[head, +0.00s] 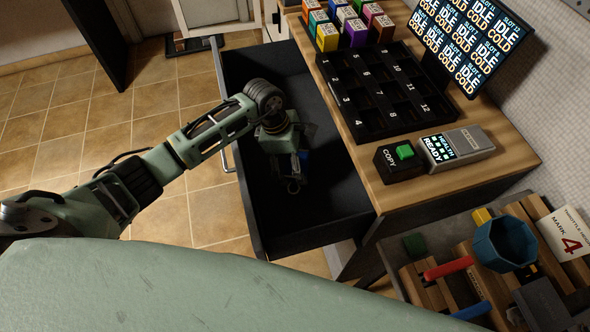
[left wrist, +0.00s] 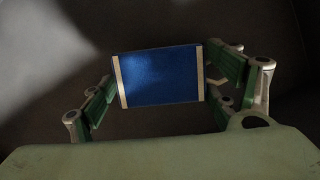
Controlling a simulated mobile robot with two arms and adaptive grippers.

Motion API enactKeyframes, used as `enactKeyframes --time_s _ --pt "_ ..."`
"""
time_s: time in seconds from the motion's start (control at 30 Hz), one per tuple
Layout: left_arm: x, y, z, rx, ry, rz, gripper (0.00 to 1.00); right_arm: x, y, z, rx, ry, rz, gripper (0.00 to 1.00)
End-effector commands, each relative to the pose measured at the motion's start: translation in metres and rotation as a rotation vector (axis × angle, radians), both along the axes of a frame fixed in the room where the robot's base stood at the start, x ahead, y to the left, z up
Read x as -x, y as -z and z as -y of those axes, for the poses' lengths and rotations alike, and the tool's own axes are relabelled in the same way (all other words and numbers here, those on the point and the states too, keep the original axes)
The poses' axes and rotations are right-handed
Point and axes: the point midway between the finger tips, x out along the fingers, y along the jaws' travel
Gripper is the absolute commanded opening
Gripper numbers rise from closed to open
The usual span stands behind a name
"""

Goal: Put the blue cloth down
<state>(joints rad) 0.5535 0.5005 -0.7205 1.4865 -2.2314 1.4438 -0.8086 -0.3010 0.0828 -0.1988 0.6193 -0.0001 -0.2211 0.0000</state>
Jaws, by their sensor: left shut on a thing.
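The blue cloth (left wrist: 160,76) shows in the left wrist view as a flat blue rectangle with pale strips along its two short edges. It sits between the green fingers of my left gripper (left wrist: 163,85), which is shut on it. In the head view my left gripper (head: 294,178) points down inside the open black drawer (head: 262,195). Whether the cloth touches the drawer floor, I cannot tell. My right gripper is not in view.
The drawer is empty around my gripper. On the wooden desk (head: 450,190) are a black numbered rack (head: 375,95), several coloured boxes (head: 327,38), a copy button box (head: 400,160) and a screen (head: 465,40). A lower shelf at bottom right holds a blue cup (head: 503,243) and tools.

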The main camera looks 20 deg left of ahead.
Motion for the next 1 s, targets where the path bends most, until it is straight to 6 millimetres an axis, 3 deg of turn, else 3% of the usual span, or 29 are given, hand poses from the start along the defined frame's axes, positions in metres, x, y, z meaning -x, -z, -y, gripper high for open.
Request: enactKeyframes --time_s 0.03,0.17,0.57,0.6,0.8,1.0 --pt "0.001 0.014 0.001 0.002 0.000 -0.004 0.52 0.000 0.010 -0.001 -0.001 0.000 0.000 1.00" --pt "0.001 0.032 0.001 0.001 0.001 -0.002 0.52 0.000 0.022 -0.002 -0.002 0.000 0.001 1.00" --pt "0.001 0.036 0.000 -0.001 0.001 -0.001 0.52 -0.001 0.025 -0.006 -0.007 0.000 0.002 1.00" --pt "0.001 0.035 0.001 -0.001 0.001 -0.001 0.83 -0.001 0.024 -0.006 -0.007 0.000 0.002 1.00" --pt "0.001 0.034 0.001 -0.001 0.001 -0.001 1.00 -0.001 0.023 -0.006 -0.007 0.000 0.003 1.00" --pt "0.001 0.034 0.001 0.000 0.001 -0.001 1.00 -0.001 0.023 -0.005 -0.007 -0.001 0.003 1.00"
